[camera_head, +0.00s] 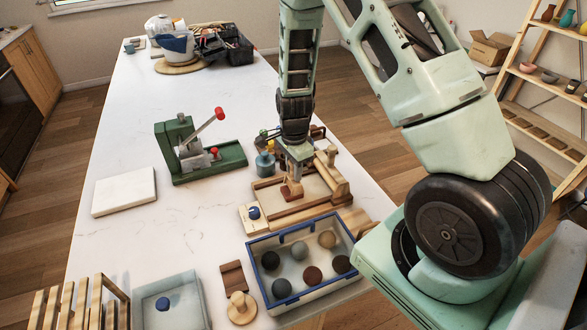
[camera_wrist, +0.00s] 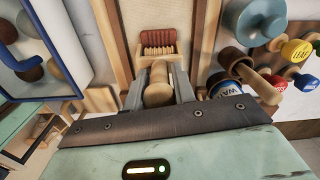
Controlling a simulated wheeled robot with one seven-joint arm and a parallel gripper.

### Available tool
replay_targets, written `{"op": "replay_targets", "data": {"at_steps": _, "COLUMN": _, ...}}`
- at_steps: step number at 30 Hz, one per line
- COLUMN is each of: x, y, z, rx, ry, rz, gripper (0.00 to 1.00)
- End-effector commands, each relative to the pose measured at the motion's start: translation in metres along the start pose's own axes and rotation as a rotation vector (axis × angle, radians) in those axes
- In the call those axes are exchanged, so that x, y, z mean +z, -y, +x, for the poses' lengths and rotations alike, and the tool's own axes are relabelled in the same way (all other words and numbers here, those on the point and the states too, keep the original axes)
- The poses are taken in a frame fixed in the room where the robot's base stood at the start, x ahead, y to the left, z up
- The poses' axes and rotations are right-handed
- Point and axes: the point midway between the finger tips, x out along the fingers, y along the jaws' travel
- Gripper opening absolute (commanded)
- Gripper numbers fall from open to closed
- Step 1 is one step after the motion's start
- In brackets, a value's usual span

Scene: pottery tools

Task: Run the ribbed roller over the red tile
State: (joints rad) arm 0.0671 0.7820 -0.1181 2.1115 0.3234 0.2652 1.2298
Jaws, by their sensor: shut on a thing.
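My gripper (camera_head: 293,176) is shut on the pale wooden handle (camera_wrist: 158,86) of the ribbed roller (camera_wrist: 158,40).
The blue-rimmed bin (camera_head: 290,297) with several balls stands in front of the wooden frame (camera_head: 263,222). A green press (camera_head: 205,162) is to the left, and a white slab (camera_head: 124,192) lies farther left. Small jars (camera_wrist: 255,20) stand beside the frame.

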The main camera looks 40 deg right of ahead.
Motion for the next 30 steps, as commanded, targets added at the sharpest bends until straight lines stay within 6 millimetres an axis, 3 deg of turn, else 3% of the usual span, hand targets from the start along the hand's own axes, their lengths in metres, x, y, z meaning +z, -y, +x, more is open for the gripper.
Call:
{"op": "replay_targets", "data": {"at_steps": 12, "x": -0.0112, "y": -0.0015, "z": 0.0023, "rx": 0.000, "ry": 0.000, "rz": 0.001, "gripper": 0.00}}
{"op": "replay_targets", "data": {"at_steps": 30, "x": -0.0016, "y": -0.0006, "z": 0.0023, "rx": 0.002, "ry": 0.000, "rz": -0.002, "gripper": 0.00}}
